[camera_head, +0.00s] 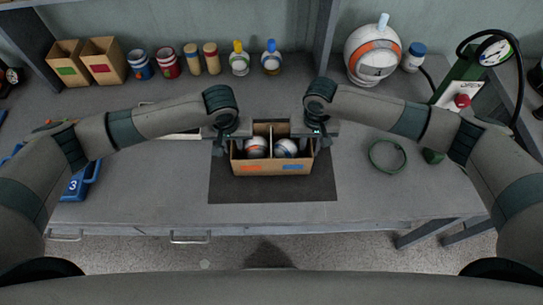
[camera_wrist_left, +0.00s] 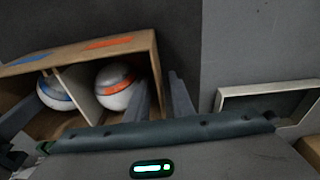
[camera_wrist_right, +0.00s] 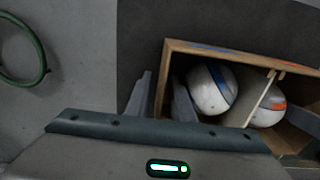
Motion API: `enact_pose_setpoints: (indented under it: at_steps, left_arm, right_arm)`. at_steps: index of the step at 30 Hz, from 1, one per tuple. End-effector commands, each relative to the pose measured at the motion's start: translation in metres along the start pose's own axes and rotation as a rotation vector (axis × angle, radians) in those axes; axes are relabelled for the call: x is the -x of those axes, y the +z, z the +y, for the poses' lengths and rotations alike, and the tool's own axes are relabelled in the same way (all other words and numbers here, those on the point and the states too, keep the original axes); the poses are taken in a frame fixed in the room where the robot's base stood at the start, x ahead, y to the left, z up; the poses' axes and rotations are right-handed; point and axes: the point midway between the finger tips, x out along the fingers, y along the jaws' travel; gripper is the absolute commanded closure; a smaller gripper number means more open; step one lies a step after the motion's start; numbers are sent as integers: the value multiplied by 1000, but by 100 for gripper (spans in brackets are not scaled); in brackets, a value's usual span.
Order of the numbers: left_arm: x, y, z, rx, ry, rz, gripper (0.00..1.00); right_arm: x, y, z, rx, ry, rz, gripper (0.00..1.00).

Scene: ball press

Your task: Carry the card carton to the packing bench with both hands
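The card carton (camera_head: 271,168) is an open brown box with a divider. A ball with orange marks (camera_head: 256,147) sits in its left compartment and one with blue marks (camera_head: 286,147) in its right. It appears to rest upright on a dark mat (camera_head: 272,191). My left gripper (camera_head: 231,142) is at the carton's left wall; in the left wrist view its parted fingers (camera_wrist_left: 164,97) straddle that wall. My right gripper (camera_head: 309,141) is at the right wall, its parted fingers (camera_wrist_right: 161,98) also straddling it. Gaps show beside both walls. I cannot tell which surface is the packing bench.
A green ring (camera_head: 387,157) lies right of the carton. A red-button gauge stand (camera_head: 462,100) is further right. Paint jars, bottles, small boxes (camera_head: 103,60) and a large ball (camera_head: 372,54) line the back. Blue bins (camera_head: 80,182) are at left. The front mat is clear.

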Motion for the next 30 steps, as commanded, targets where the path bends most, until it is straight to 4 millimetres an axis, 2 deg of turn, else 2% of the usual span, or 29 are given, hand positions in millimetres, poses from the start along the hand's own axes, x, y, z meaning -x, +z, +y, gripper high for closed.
enact_pose_setpoints:
  at_steps: [18,24,30]
  left_arm:
    - [95,-1,0,0,1,3,78]
    - [110,0,0,-1,-1,1,78]
    - [112,0,0,-1,-1,1,78]
  right_arm:
    - [0,0,0,0,0,0,78]
    - [0,0,0,0,0,0,78]
    - [0,0,0,0,0,0,78]
